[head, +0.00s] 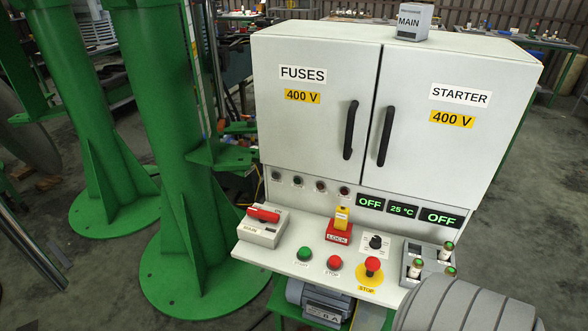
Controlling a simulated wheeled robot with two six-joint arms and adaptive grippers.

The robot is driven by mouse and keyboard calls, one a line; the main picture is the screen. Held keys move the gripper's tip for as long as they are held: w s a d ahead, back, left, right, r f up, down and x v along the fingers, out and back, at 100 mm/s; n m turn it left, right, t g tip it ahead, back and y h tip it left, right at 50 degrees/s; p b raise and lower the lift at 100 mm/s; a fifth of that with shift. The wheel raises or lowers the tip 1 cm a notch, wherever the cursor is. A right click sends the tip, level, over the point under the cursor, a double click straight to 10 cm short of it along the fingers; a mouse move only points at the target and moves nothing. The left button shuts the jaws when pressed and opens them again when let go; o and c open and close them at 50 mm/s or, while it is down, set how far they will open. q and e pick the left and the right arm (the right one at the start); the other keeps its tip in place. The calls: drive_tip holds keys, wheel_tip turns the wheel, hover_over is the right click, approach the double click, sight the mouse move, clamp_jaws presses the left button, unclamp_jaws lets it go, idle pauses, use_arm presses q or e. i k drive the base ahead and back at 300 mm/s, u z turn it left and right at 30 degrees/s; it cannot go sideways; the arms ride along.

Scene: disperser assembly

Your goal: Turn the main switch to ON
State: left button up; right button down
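The main switch (261,227) is a light grey box with a red handle (263,214), at the left end of the sloping control panel (298,268). The displays on the cabinet front read OFF (370,202), 25 °C (403,210) and OFF (441,217). Neither gripper is in view, and nothing touches the switch.
The panel also holds a green button (304,253), red buttons, a yellow-and-red LOCK piece (339,230) and a black knob (376,241). The cabinet (310,140) has shut doors. Green columns (175,150) stand left of the switch. A grey rounded shape (470,307) fills the lower right.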

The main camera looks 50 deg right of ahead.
sight(263, 216)
drive_tip(key=z, duration=0.8)
drive_tip(key=i, duration=0.85)
drive_tip(key=z, duration=0.7)
